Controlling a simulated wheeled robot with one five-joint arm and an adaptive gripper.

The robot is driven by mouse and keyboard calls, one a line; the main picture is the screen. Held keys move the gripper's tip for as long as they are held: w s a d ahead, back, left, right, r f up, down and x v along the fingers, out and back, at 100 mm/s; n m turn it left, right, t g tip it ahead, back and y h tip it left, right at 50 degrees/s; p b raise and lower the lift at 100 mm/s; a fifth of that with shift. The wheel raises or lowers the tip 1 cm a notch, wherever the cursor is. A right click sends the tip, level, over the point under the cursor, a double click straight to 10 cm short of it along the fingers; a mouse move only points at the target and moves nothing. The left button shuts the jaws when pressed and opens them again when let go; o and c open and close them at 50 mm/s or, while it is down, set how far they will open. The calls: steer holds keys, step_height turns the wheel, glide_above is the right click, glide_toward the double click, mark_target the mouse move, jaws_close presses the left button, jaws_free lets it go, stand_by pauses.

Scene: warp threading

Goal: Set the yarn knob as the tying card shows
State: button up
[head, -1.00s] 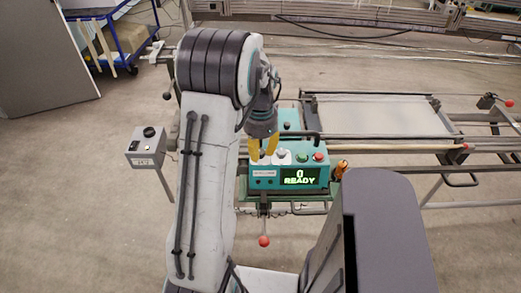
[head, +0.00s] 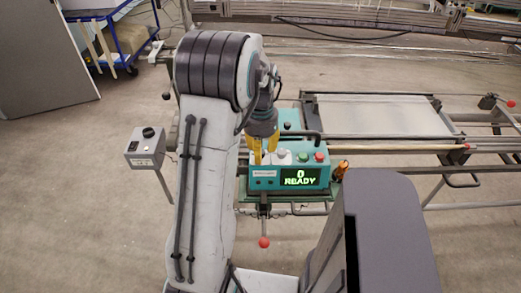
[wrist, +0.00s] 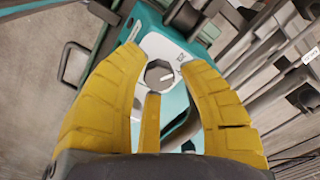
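The teal machine (head: 262,183) stands in the middle of the head view, its screen (head: 300,177) reading "0 READY". In the wrist view, a grey faceted knob (wrist: 159,76) with a white pointer mark sits on a white plate on the teal housing. The pointer aims to the right; the small print beside the knob is unreadable. My gripper (head: 265,156) is over the left part of the machine. In the wrist view my yellow gripper fingers (wrist: 163,72) are spread on both sides of the knob, with visible gaps. I cannot make out a tying card.
A green button (head: 302,157) and a red button (head: 319,157) sit right of the gripper. A dark knob (wrist: 186,16) lies beyond in the wrist view. A grey control box (head: 145,147) stands at left. A frame with rails (head: 375,115) extends right.

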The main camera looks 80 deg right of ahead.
step_height(320, 180, up, 12)
stand_by(0.9)
stand_by(0.7)
